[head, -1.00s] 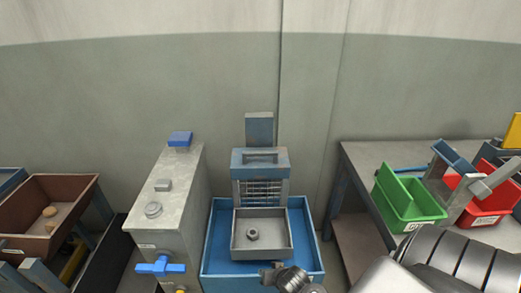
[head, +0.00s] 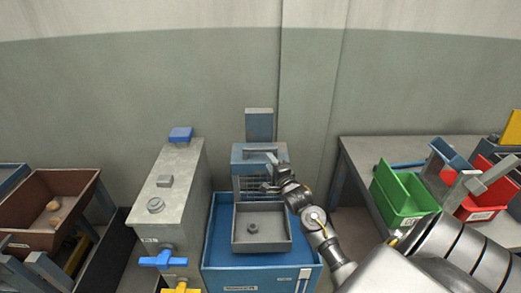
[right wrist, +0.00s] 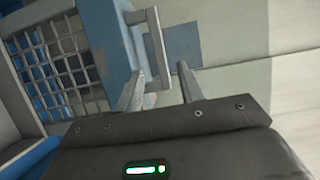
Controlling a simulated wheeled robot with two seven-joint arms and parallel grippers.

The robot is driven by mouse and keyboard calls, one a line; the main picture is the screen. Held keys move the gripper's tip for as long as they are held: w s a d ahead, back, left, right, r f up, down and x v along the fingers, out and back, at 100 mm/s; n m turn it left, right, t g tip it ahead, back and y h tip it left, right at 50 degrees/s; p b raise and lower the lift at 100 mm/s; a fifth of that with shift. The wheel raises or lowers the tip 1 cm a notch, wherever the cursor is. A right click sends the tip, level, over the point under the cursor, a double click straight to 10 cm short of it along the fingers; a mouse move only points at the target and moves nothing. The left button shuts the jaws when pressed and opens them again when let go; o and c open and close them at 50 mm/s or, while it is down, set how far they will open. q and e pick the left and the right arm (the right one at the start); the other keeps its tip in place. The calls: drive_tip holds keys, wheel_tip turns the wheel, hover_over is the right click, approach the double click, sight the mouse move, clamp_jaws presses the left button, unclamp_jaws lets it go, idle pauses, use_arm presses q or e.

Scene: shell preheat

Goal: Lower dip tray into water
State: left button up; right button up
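The grey dip tray (head: 262,242) holds a nut-like metal piece (head: 252,228) and sits inside the blue tank (head: 215,255). Behind it stands a blue carriage (head: 240,156) with a wire grid and a light handle bar (head: 262,151) on top. My right gripper (head: 271,168) is at the carriage's right side, close to the handle. In the right wrist view its open fingers (right wrist: 160,85) are spread, with the end of the handle bar (right wrist: 156,50) between them; I cannot tell whether either finger touches it. The water surface cannot be made out. My left gripper is not in view.
A grey cabinet (head: 180,190) with a blue valve handle (head: 163,259) stands left of the tank. A brown bin (head: 75,190) is farther left. On the right, a bench (head: 365,155) carries a green bin (head: 395,198) and a red bin (head: 480,208).

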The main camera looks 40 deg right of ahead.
sight(261, 151)
drive_tip(key=p+x, duration=0.1)
drive_tip(key=x, duration=0.9)
drive_tip(key=shift+s, duration=0.1)
drive_tip(key=shift+c, duration=0.5)
clamp_jaws()
drive_tip(key=shift+f, duration=0.1)
